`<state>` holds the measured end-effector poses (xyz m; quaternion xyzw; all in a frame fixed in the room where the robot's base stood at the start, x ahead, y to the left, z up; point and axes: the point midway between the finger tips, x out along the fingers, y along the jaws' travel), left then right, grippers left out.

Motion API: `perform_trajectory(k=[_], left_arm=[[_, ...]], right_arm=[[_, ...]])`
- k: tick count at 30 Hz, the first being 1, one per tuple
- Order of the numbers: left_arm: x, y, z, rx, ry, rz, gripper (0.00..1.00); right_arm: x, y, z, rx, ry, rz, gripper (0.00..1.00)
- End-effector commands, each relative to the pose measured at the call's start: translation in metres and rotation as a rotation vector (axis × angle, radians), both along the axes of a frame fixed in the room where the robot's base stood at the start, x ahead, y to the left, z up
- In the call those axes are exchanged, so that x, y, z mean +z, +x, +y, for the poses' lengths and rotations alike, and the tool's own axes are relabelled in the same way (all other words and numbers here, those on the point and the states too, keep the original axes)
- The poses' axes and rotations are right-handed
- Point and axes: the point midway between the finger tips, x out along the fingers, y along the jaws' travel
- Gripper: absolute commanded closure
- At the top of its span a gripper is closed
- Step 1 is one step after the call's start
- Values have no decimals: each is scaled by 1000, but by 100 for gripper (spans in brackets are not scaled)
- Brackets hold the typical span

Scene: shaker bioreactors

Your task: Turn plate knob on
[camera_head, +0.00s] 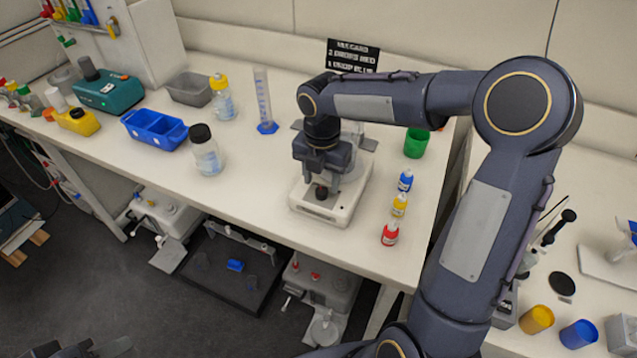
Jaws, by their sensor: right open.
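The white plate device (342,208) stands on the bench near its front edge, in the middle of the view. Its dark knob (321,192) shows at the front, just below my right gripper. My right gripper (321,180) points down from above with its fingers open at the knob. I cannot tell whether the fingers touch the knob. The gripper and wrist hide much of the plate's top and part of a clear glass vessel (353,158) on it. A dark part of my left arm shows at the bottom left edge; its fingers cannot be made out.
Blue, yellow and red small bottles (399,205) stand right of the plate, with a green cup (416,143) behind them. A measuring cylinder (264,105), a capped bottle (206,150) and a blue tray (154,130) stand to the left. The bench front between bottle and plate is clear.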

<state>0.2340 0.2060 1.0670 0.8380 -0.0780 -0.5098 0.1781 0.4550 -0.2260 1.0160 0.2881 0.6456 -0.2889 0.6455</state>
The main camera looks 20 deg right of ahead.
Motion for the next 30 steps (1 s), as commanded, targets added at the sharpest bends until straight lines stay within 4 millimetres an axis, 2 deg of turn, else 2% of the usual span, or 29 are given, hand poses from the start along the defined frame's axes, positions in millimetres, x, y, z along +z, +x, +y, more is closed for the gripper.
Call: perform_trajectory(k=[3, 6, 16, 26, 30], left_arm=[[1, 0, 0, 0, 0, 0, 62], [1, 0, 0, 0, 0, 0, 62], [1, 0, 0, 0, 0, 0, 62], [1, 0, 0, 0, 0, 0, 62], [1, 0, 0, 0, 0, 0, 62]], right_arm=[[-16, -1, 0, -1, 0, 4, 52], [-24, 0, 0, -1, 0, 1, 52], [-27, 0, 0, -2, 1, 0, 53], [-27, 0, 0, -2, 1, -1, 96], [-27, 0, 0, -6, 1, -1, 96]])
